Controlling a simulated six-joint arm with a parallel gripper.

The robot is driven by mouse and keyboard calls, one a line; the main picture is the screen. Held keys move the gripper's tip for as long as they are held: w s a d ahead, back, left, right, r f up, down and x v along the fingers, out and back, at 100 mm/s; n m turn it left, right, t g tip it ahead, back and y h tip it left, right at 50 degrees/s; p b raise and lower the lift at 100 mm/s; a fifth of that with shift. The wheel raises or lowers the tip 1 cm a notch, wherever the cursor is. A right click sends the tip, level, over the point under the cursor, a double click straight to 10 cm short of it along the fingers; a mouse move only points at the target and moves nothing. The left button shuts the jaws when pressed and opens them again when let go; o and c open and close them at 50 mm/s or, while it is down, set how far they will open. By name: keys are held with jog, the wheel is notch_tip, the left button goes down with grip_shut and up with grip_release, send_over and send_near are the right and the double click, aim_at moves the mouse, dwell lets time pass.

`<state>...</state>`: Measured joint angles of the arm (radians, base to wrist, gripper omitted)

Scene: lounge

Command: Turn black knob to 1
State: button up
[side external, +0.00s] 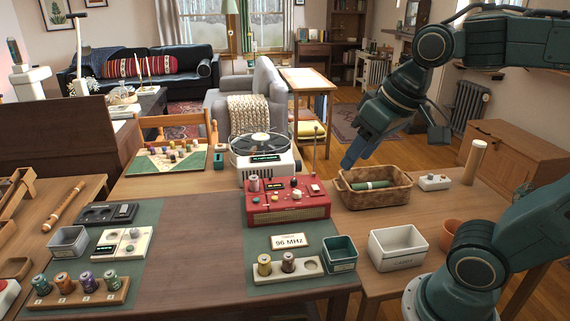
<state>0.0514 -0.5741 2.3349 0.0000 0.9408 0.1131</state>
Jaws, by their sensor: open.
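No knob is clear enough here to be named the black knob with a number 1. A red radio-like box (288,201) stands on the middle of the table with several small knobs on its top; their markings are too small to read. A black panel (108,214) with round parts lies on the left mat. A small white box (434,181) with a knob-like part sits at the right. My gripper (350,160) is open and points down and left, in the air near the wicker basket, apart from the red box. Its fingertips show only small.
The wicker basket (402,196) holds a green roll. A white bin (397,246), a dark green bin (341,254) and a card reading 96 MHZ (290,242) stand in front. A white turntable (264,158) stands behind the red box. The brown table (190,250) is clear at centre-left.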

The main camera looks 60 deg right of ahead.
jog(key=w+d+r+m+g, duration=0.1)
jog(key=w+d+m, duration=0.1)
jog(key=w, duration=0.4)
jog(key=w+d+r+m, duration=0.2)
jog(key=w+d, duration=0.1)
jog(key=w, duration=0.2)
jog(key=m+g, duration=0.4)
jog(key=m, duration=0.8)
send_over(294, 179)
notch_tip(294, 179, down, 20)
jog(key=shift+a, duration=0.15)
jog(key=shift+f, duration=6.8)
